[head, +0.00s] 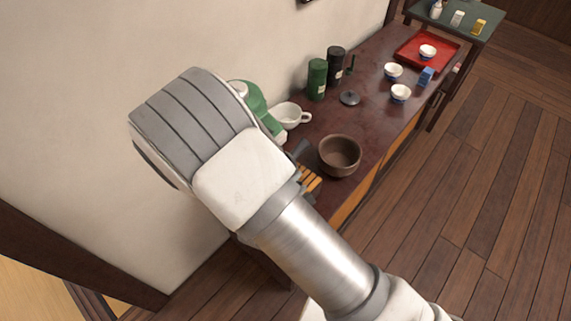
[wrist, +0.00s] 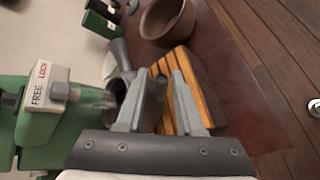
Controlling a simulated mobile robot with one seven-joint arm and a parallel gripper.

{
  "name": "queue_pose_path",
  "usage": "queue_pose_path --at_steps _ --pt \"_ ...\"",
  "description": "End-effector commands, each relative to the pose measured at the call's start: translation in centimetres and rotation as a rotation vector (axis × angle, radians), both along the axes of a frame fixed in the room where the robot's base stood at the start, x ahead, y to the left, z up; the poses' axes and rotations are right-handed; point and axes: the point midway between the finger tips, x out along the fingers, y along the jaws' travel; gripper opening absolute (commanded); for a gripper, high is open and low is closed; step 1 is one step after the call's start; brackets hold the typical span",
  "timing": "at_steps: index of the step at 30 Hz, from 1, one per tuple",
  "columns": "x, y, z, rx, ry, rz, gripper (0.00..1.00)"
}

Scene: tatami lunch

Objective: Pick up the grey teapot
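A grey rounded thing with a stub like a handle (wrist: 119,55), apparently the teapot, shows in the wrist view between the green machine and my left finger. Much of it is hidden by that finger, and its full shape cannot be made out. In the head view only a small dark grey part (head: 299,148) shows past my arm. My gripper (wrist: 163,76) is open, with its two grey fingers apart and nothing visibly held. The left finger overlaps the grey thing in the picture; I cannot tell whether they touch. The head view hides my gripper behind my arm.
A green machine with a FREE/LOCK label (wrist: 42,90) stands close on the left. A slatted wooden block (wrist: 190,88) lies by the right finger. A brown bowl (head: 340,155), white cup (head: 290,116), dark lid (head: 349,98) and green canister (head: 317,78) stand farther along the table.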

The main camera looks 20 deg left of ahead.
Motion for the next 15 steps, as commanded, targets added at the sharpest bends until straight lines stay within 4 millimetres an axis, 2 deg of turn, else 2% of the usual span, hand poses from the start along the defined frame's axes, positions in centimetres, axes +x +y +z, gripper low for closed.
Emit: queue_pose_path --at_steps 9,15 --pt "3.1 0.0 -2.2 0.001 -0.001 -0.001 0.36" --pt "3.5 0.0 -2.5 0.000 0.000 0.000 0.36"
